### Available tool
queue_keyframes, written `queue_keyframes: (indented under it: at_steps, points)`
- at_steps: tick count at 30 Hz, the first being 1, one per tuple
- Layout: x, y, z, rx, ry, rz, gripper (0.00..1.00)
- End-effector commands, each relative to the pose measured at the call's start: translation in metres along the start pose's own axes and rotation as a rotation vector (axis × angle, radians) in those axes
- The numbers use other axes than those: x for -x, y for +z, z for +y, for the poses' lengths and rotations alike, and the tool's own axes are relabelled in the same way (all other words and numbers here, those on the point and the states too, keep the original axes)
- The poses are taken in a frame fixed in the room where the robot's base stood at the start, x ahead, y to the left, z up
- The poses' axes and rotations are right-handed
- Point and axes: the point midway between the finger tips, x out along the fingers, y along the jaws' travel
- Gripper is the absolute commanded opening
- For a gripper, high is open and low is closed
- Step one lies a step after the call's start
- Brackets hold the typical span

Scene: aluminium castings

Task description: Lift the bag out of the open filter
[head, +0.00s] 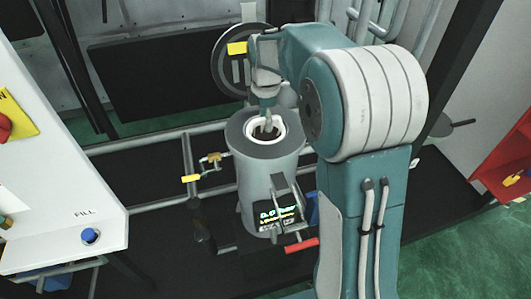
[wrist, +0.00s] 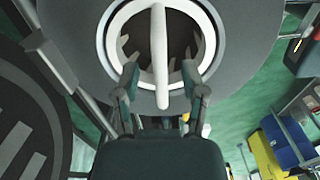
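The open filter is a grey upright cylinder (head: 265,185) in the middle of the head view. Its dark top flange also shows in the wrist view (wrist: 245,25). The bag sits inside its mouth, with a white rim (head: 281,137) and a dark inside; in the wrist view a white handle bar (wrist: 160,50) crosses it. My gripper (head: 267,120) points down over the mouth. In the wrist view my gripper (wrist: 160,72) is open, one finger on each side of the bar with gaps between. Its fingertips partly cover the rim; the bag's lower part is hidden.
The round filter lid (head: 232,65) stands swung open behind the filter, close to my wrist. A pipe with a yellow-handled valve (head: 205,170) is at left. A red handle (head: 301,245) is at the filter's front. A white FILL panel (head: 60,190) stands at far left.

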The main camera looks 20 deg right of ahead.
Motion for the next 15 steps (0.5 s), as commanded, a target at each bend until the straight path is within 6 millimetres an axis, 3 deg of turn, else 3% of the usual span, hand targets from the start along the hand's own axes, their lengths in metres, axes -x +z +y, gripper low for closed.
queue_keyframes:
  at_steps: [1, 3, 4, 15]
  points:
    - [0.0002, 0.0, 0.0001, 0.0, 0.0, 0.0, 0.37]
    - [0.0003, 0.0, 0.0001, 0.0, 0.0, 0.0, 0.06]
    - [0.0004, 0.0, 0.0001, 0.0, 0.0, 0.0, 0.0]
    - [0.0006, 0.0, 0.0003, 0.0, 0.001, 0.0, 0.0]
